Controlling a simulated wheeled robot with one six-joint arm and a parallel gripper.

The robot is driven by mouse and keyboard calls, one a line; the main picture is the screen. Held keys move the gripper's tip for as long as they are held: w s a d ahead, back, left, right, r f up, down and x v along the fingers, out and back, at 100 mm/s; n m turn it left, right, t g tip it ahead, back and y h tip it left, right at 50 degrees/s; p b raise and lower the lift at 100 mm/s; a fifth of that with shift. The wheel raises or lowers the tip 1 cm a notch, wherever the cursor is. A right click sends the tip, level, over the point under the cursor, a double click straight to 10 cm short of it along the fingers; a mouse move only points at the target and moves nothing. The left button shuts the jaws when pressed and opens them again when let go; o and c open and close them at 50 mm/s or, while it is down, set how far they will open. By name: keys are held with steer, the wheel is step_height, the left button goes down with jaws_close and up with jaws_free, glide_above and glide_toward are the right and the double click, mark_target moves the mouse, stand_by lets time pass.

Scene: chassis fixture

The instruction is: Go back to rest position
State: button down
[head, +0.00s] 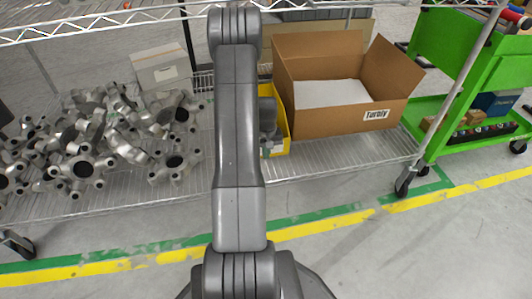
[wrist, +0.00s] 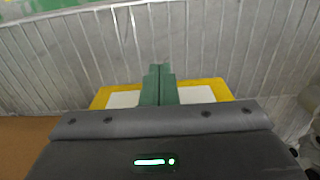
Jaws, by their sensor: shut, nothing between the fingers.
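In the wrist view, my gripper (wrist: 158,80) shows as two green fingers pressed together, with nothing between them. Its fingertips are over a yellow bin (wrist: 100,97) with white surfaces inside, and the wire shelf (wrist: 60,50) lies beyond. In the head view, my arm stretches forward from the bottom middle over the shelf. A dark wrist part shows just right of the arm, in front of the yellow bin (head: 284,115).
Several grey metal castings (head: 83,168) lie on the wire shelf at the left. A grey box (head: 160,67) stands behind them. An open cardboard box (head: 345,120) is right of the bin. A green cart (head: 475,72) stands at the right. The floor in front is clear.

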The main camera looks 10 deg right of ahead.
step_height(320, 180, up, 9)
steer(key=p, duration=0.2)
steer(key=shift+w, duration=0.25)
steer(key=shift+f, duration=0.1)
